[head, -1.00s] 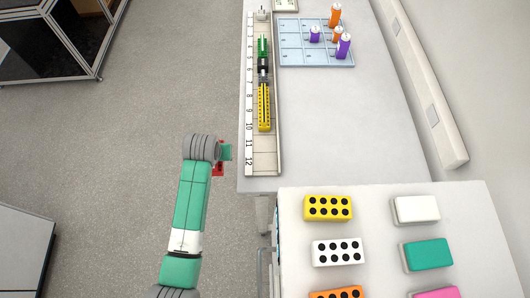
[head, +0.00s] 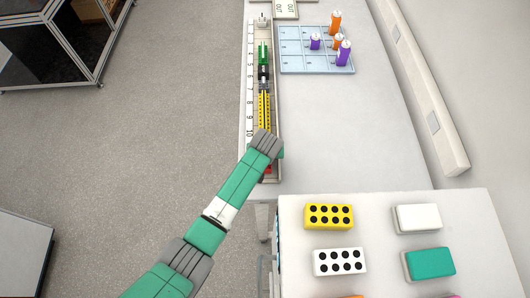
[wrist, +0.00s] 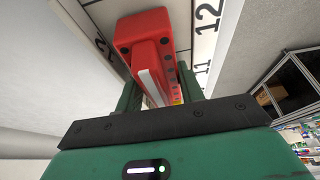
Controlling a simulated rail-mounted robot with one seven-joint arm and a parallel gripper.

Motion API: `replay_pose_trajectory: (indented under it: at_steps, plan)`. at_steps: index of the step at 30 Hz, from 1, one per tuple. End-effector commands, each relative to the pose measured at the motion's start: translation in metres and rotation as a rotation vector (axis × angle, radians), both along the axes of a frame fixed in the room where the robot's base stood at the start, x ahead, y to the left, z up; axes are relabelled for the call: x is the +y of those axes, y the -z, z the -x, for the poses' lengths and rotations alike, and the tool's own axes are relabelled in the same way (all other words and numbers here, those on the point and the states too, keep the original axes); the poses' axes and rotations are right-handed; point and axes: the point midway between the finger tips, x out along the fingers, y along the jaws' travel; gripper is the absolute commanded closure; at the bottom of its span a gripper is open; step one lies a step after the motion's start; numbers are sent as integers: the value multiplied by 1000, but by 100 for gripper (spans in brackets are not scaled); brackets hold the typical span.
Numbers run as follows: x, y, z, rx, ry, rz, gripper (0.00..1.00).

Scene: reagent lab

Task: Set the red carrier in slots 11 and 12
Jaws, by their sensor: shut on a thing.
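The red carrier (wrist: 148,30) is between the green fingers of my gripper (wrist: 160,90) in the wrist view, and the gripper is shut on it. In the head view only a small red part (head: 267,169) shows past my wrist. The carrier is over the near end of the numbered rack (head: 250,70). In the wrist view the printed 12 (wrist: 207,13) and 11 (wrist: 202,67) lie right beside it. I cannot tell whether its underside touches the rack floor. My arm hides most of slots 11 and 12 in the head view.
A yellow carrier (head: 264,103) sits in the rack just beyond my gripper, with a green carrier (head: 263,50) farther up. A blue grid tray (head: 290,65) with orange and purple bottles stands right of the rack. Dotted blocks, including a yellow one (head: 329,216), lie on the near table.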

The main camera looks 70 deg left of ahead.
Motion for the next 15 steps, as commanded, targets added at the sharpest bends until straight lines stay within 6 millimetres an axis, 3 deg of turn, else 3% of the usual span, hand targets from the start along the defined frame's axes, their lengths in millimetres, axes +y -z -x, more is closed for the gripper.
replay_pose_trajectory:
  at_steps: [11,12,15]
  plan:
    - [0,5,0,-1,0,-1,87]
    - [0,4,0,-1,0,-1,54]
    - [0,4,0,-1,0,-1,53]
